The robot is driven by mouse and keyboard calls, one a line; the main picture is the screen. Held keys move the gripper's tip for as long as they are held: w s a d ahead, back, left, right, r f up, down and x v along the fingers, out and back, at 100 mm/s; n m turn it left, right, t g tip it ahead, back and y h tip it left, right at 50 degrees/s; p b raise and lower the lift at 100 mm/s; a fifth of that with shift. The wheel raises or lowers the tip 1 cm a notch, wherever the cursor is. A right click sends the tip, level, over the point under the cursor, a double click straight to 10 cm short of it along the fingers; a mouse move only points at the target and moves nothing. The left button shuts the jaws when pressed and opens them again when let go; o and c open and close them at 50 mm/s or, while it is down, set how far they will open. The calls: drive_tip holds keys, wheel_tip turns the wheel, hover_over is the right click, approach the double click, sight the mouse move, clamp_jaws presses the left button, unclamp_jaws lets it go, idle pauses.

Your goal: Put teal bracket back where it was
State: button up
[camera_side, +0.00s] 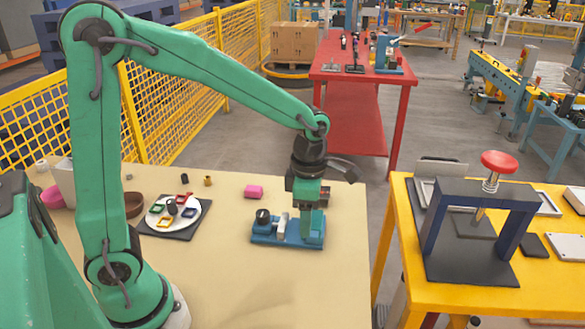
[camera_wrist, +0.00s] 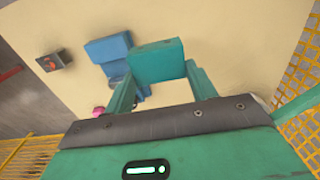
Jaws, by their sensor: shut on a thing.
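The teal bracket (camera_wrist: 157,60) shows in the wrist view as a flat-faced block between my two fingers. My gripper (camera_wrist: 160,74) is shut on it. In the side view my gripper (camera_side: 306,222) points down at the right part of a blue fixture (camera_side: 272,240) on the beige table. The bracket is hard to tell from my green fingers there. A dark round part and a pale upright part stand on the fixture's left and middle. The fixture also shows in the wrist view (camera_wrist: 107,48), partly behind the bracket. Whether the bracket touches the fixture is hidden.
A white round plate (camera_side: 160,222) with small coloured pieces sits left on a dark mat, near a brown bowl (camera_side: 133,205). A yellow table (camera_side: 470,298) with a red-topped press stands right. The beige front area is clear.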

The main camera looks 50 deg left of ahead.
drive_tip(key=shift+w+a, duration=0.35)
drive_tip(key=shift+w, duration=0.1)
drive_tip(key=w+a+f, duration=0.1)
drive_tip(key=w+a, duration=0.9)
drive_tip(key=a, duration=0.2)
drive_tip(key=a+f, duration=0.2)
drive_tip(key=a, duration=0.1)
drive_tip(key=w+a+f, duration=0.1)
drive_tip(key=a+f, duration=0.1)
drive_tip(key=a, duration=0.2)
drive_tip(key=a+f, duration=0.3)
drive_tip(key=a, duration=0.1)
drive_tip(key=shift+w+a, duration=0.2)
drive_tip(key=shift+w, duration=0.2)
drive_tip(key=shift+f, duration=2.05)
drive_tip(key=shift+f, duration=0.1)
drive_tip(key=o, duration=1)
drive_tip(key=shift+o, duration=0.2)
